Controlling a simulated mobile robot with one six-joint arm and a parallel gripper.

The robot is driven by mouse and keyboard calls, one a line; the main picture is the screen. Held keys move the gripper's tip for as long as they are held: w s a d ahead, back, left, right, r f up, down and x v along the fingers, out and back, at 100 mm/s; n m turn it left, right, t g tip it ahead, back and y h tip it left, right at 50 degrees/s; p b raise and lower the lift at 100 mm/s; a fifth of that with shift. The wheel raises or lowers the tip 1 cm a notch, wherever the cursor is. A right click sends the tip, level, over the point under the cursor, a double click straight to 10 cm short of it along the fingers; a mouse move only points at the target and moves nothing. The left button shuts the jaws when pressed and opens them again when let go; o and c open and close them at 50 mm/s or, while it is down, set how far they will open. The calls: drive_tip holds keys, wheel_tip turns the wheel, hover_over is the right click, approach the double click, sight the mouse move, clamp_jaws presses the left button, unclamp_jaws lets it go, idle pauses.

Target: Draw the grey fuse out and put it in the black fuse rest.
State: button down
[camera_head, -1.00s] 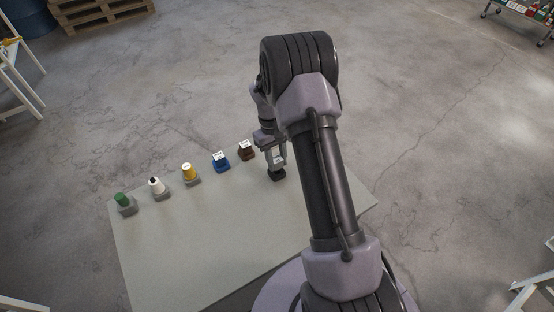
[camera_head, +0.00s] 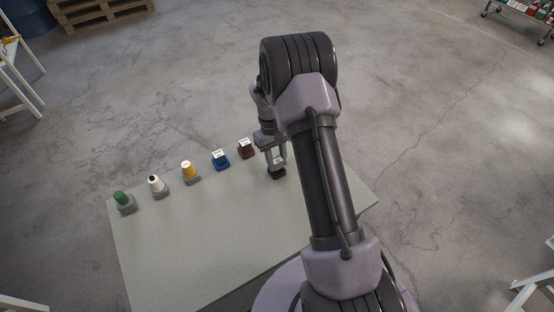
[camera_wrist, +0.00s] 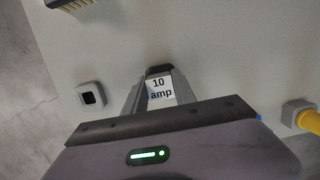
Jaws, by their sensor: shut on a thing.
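My gripper (camera_head: 277,166) is down at the black fuse rest (camera_head: 277,175), near the table's far edge. In the wrist view, the rest's dark edge (camera_wrist: 160,70) shows just beyond the fingers. My gripper (camera_wrist: 160,92) is shut, and a white label reading "10 amp" (camera_wrist: 160,90) shows between its fingers. The grey fuse is at the fingers, mostly hidden, and hard to tell apart from them. I cannot see how deep it sits in the rest. An empty grey socket (camera_wrist: 90,96) with a dark square hole stands to the left in the wrist view.
A brown labelled block (camera_head: 246,151) and a blue one (camera_head: 221,163) stand left of my gripper. Further left are yellow (camera_head: 189,170), white (camera_head: 156,184) and green (camera_head: 121,198) pieces on grey bases. The table's front (camera_head: 190,260) is clear.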

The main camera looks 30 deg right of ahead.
drive_tip(key=shift+b+x, duration=0.5)
drive_tip(key=shift+x, duration=0.3)
drive_tip(key=c, duration=0.9)
unclamp_jaws()
drive_tip(key=shift+w+r, duration=0.1)
drive_tip(key=shift+w, duration=0.1)
